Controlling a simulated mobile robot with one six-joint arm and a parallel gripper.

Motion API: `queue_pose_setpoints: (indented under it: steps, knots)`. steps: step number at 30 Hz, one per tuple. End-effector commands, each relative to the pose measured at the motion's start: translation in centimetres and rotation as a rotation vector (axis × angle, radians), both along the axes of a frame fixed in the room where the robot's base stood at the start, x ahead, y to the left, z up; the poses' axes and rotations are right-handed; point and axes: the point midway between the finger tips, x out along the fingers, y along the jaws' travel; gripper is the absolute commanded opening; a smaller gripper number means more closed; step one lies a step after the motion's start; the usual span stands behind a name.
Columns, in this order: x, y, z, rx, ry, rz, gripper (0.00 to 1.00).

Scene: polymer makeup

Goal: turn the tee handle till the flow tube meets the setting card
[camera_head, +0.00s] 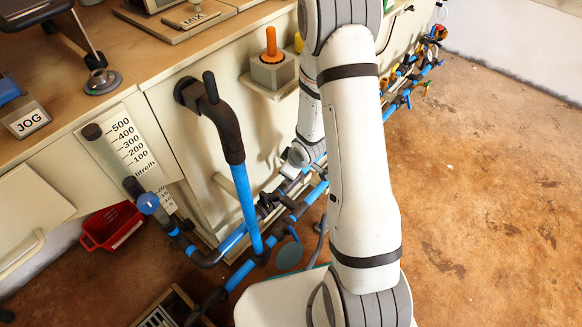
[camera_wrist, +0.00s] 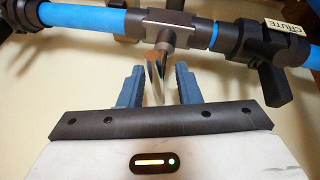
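In the wrist view, my gripper (camera_wrist: 160,78) has its two blue fingers apart. Between them a narrow, pale and brownish handle piece (camera_wrist: 154,72) stands below a grey valve body (camera_wrist: 170,30) on the blue pipe; I take it for the tee handle. Gaps show beside it, and I cannot tell whether a finger touches it. In the head view, the flow tube (camera_head: 125,150), marked 100 to 500 litre/h, leans against the cabinet at left. I cannot make out the setting card for certain or read the tube's level.
A black lever valve (camera_wrist: 268,70) tagged CHUTE sits right of the fingers. In the head view, a thick black and blue pipe (camera_head: 240,180) rises between the flow tube and my arm. A red bin (camera_head: 112,226) lies at lower left. Floor at right is clear.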

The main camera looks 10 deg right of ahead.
Motion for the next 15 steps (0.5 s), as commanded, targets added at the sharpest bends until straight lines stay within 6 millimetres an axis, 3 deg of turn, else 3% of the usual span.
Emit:
queue_pose_setpoints:
  steps: [10,15]
  knots:
    - [-0.01,-0.06,0.01,0.000,-0.001,-0.001,0.02]
    - [0.01,-0.07,-0.04,0.000,0.000,-0.005,0.00]
